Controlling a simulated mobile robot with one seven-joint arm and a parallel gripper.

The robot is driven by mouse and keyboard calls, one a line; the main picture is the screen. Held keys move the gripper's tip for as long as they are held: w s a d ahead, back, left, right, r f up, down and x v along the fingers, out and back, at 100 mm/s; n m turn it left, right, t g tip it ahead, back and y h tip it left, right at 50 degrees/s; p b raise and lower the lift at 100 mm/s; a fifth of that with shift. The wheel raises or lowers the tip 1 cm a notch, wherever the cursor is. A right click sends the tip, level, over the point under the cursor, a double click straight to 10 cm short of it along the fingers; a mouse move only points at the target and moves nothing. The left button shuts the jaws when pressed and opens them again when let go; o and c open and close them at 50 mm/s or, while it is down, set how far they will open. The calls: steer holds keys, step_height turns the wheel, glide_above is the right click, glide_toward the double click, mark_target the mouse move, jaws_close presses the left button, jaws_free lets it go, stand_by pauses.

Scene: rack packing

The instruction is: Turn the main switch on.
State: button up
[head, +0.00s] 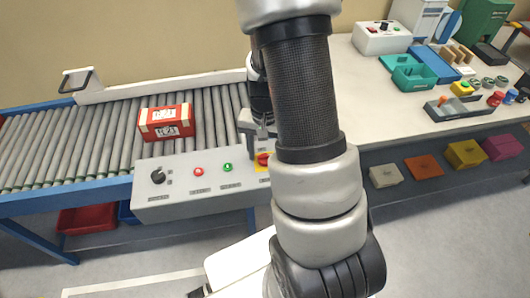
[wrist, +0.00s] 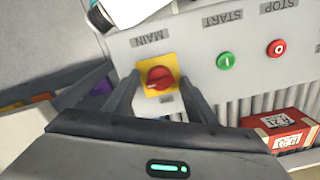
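The main switch (wrist: 159,77) is a red rotary knob on a yellow plate, beside an upside-down MAIN label in the wrist view. In the head view the main switch (head: 263,159) shows at the right end of the grey control panel (head: 205,205), partly hidden by my arm. My gripper (wrist: 159,82) is open, with one finger on each side of the yellow plate. I cannot tell whether the fingers touch the knob. In the head view my gripper (head: 256,128) is above the switch, largely hidden behind my arm.
The panel also carries a green START button (wrist: 225,61), a red STOP button (wrist: 276,48) and a black knob (head: 158,176). A red box (head: 166,122) sits on the roller conveyor (head: 95,135) behind the panel. A white worktable (head: 385,118) with trays stands at right.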

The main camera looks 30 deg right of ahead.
steer(key=shift+r, duration=0.1)
step_height(320, 180, up, 17)
steer(key=p, duration=0.2)
steer(key=shift+r, duration=0.15)
stand_by(0.5)
step_height(320, 180, up, 12)
steer(key=n+t+p, duration=0.3)
steer(key=n, duration=0.1)
glide_above(264, 156)
steer(key=s+a, duration=0.4)
steer(key=a, duration=0.2)
steer(key=s+a+r+n+t+p, duration=0.1)
steer(key=s+a+r+n+t, duration=0.1)
steer(key=s+a+r+n, duration=0.2)
steer(key=s+r, duration=0.2)
steer(key=s, duration=0.1)
steer(key=shift+s+a+t, duration=0.2)
steer(key=shift+t, duration=0.1)
steer(key=shift+w+r, duration=0.1)
steer(key=shift+w, duration=0.05)
